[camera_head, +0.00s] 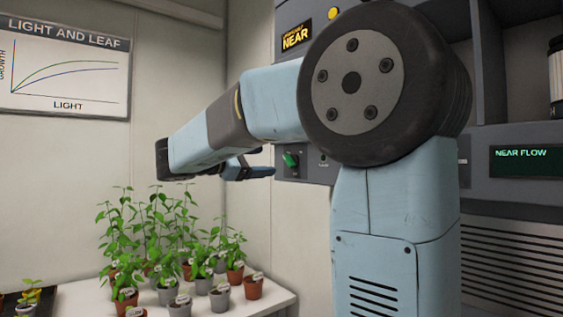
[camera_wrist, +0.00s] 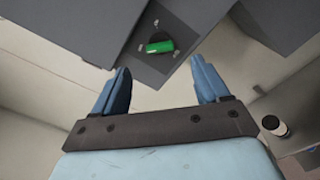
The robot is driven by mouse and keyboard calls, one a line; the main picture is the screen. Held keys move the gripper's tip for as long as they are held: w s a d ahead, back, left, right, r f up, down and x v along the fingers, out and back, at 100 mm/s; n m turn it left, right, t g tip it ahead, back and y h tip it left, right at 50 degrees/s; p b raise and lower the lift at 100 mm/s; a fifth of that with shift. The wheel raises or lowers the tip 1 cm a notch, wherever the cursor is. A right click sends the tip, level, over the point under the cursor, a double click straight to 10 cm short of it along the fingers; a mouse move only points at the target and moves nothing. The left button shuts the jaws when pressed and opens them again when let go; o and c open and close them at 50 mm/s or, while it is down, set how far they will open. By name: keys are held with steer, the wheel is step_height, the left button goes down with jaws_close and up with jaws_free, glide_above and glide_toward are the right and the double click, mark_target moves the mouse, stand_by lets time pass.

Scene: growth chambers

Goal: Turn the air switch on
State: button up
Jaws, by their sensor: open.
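A green switch knob (camera_head: 290,160) sits on the lower front of a dark grey panel in the head view. In the wrist view the green knob (camera_wrist: 159,47) lies across a dark round base, with small pale labels around it that I cannot read. My gripper (camera_head: 266,163) is just left of the knob in the head view, pointing at the panel. In the wrist view my gripper (camera_wrist: 160,65) is open and empty, with the knob ahead, between and beyond the fingertips. The fingers appear apart from the knob.
A lit "NEAR" sign (camera_head: 296,37) and a yellow lamp (camera_head: 333,13) are higher on the panel. A "NEAR FLOW" display (camera_head: 525,156) is at right. Several potted plants stand on a white table (camera_head: 276,297) below my arm. A dark-and-white container (camera_wrist: 274,126) shows in the wrist view.

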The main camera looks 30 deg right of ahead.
mark_target(287, 160)
steer(key=d, duration=0.3)
steer(key=w+d, duration=0.1)
steer(key=d, duration=0.4)
steer(key=shift+w+d, duration=0.35)
steer(key=shift+c, duration=0.3)
